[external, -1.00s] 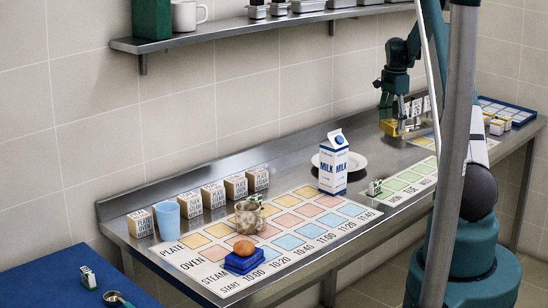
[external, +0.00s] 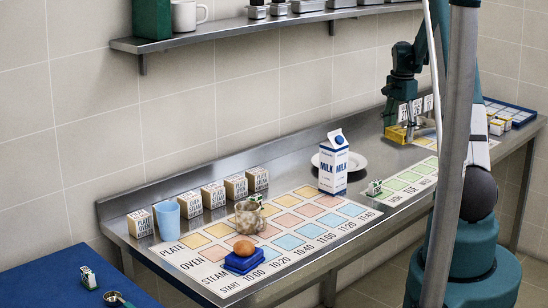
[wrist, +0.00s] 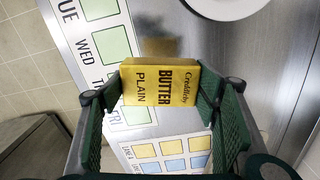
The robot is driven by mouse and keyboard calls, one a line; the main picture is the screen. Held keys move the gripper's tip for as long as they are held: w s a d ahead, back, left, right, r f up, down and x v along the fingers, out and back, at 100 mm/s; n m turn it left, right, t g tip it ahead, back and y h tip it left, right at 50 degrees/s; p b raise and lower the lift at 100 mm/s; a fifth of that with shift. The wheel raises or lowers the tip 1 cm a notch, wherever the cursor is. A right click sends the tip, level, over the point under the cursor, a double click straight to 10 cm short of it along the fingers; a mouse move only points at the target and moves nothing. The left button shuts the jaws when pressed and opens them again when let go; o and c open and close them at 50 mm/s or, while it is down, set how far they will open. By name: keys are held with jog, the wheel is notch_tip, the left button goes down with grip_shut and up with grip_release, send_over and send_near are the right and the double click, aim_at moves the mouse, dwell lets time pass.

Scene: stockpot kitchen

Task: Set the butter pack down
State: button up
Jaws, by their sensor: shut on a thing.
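The butter pack (wrist: 160,84) is a yellow box with dark lettering, seen large in the wrist view between the two green fingers. My gripper (wrist: 165,92) is shut on it.
A white plate (external: 350,161) and milk carton (external: 333,166) stand left of my gripper. White number cards (external: 416,107) stand behind my gripper. A blue-edged tray (external: 508,112) is to the right.

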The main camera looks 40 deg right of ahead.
jog(key=s+a+n, duration=0.2)
jog(key=s+a, duration=0.7)
jog(key=s, duration=0.1)
jog(key=shift+s+a, duration=0.35)
jog(key=shift+a, duration=0.05)
jog(key=shift+f, duration=0.1)
send_over(405, 182)
jog(key=shift+f, duration=3.15)
jog(key=shift+f, duration=1.85)
jog(key=shift+f+b, duration=0.15)
jog(key=shift+b, duration=0.25)
jog(key=o, duration=1)
